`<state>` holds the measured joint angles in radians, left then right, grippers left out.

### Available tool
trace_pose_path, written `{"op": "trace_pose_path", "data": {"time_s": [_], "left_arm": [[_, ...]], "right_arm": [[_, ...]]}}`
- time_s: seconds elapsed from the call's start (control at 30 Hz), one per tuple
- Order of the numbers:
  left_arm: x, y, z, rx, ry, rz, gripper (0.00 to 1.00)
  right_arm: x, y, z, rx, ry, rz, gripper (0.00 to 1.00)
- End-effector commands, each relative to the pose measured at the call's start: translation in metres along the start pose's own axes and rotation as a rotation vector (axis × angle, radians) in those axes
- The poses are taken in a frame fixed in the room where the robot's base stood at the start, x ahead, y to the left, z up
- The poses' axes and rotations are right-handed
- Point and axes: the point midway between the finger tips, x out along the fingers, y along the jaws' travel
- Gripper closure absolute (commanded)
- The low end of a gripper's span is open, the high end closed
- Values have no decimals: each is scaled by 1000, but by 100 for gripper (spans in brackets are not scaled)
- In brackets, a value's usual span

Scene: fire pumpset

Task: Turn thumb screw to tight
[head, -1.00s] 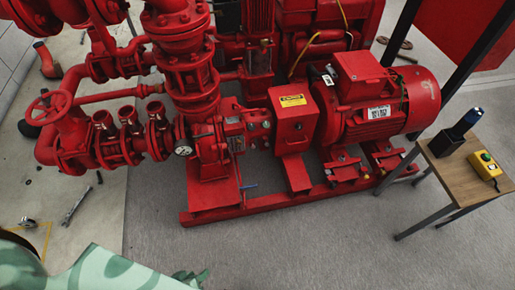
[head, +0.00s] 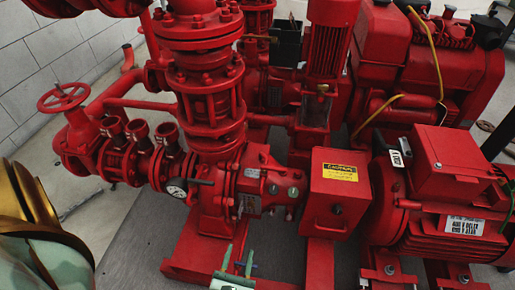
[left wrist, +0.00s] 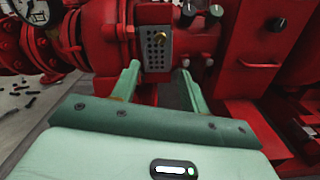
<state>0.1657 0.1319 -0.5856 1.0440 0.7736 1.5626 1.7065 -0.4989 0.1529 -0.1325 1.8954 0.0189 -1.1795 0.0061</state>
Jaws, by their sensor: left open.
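A small brass thumb screw (left wrist: 159,37) sticks out of a grey perforated plate (left wrist: 155,52) on the red pump body in the left wrist view. The plate also shows in the head view (head: 249,205), where I cannot make out the screw clearly. My left gripper (left wrist: 158,76) is open and empty, its two pale green fingers pointing at the plate. The screw lies beyond and above the fingertips, roughly midway between them, and appears apart from them. The gripper also shows at the bottom of the head view (head: 238,261). My right gripper is not in view.
A red box with a yellow label (head: 338,180) stands right of the plate. A pressure gauge (head: 177,189) is to the left. A red motor (head: 440,190) fills the right side.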

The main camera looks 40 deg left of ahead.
Motion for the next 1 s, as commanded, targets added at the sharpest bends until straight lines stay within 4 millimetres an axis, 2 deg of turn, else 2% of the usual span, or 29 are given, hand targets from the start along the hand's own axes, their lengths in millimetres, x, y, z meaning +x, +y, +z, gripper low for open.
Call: {"op": "trace_pose_path", "data": {"time_s": [0.27,0.5,0.7,1.0], "left_arm": [[70,0,-1,5,-3,0,55],[121,0,-1,7,-2,-2,55],[142,0,0,8,-2,-2,55],[145,0,1,7,-2,-2,55]], "right_arm": [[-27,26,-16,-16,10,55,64],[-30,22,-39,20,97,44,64],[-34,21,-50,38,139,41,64],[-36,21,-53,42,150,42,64]]}}
